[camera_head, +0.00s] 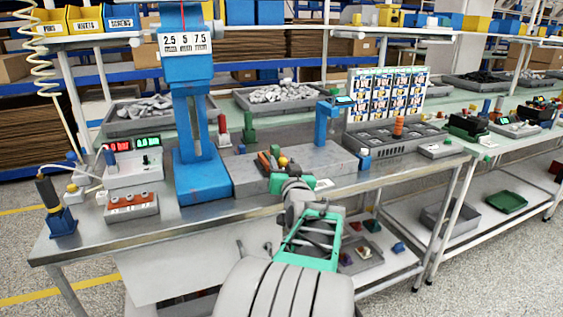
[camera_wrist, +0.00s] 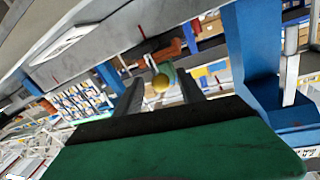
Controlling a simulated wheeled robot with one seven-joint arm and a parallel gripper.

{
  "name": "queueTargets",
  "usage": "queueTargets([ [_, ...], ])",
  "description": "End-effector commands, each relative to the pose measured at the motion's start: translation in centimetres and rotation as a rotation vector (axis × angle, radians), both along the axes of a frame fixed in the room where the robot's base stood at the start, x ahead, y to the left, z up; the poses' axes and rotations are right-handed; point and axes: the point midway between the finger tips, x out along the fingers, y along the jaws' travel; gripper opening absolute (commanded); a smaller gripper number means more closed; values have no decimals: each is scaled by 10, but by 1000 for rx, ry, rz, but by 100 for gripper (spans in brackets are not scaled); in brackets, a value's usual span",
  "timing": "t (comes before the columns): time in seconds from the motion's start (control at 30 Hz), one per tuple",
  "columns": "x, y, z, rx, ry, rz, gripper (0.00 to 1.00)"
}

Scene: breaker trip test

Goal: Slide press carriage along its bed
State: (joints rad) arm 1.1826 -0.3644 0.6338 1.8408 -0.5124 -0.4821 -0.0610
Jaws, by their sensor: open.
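The press carriage shows as a small green block (camera_head: 275,151) with a yellow ball knob (camera_head: 283,161), on the grey bed (camera_head: 245,180) right of the blue press (camera_head: 190,120). A brown-orange piece (camera_head: 264,161) sits just left of the knob. My gripper (camera_head: 284,176) is in front of the carriage and hides part of it. In the wrist view, my gripper (camera_wrist: 160,80) is open. The yellow knob (camera_wrist: 161,83) shows between its two grey fingers, with the green part (camera_wrist: 169,72) behind it. I cannot tell whether the fingers touch the knob.
A blue post (camera_head: 321,122) stands on the bed's right part. A grey compartment tray (camera_head: 385,138) is further right. The table's front edge is below my arm.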

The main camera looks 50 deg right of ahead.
Motion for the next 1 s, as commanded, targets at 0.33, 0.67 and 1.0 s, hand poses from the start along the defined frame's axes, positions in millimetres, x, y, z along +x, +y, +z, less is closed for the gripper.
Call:
queueTargets([
  [0.33, 10, -8, 0, 0, 0, 0, 46],
  [0.67, 9, -8, 0, 1, 1, 0, 20],
  [1.0, 10, -8, 0, 1, 1, 0, 0],
])
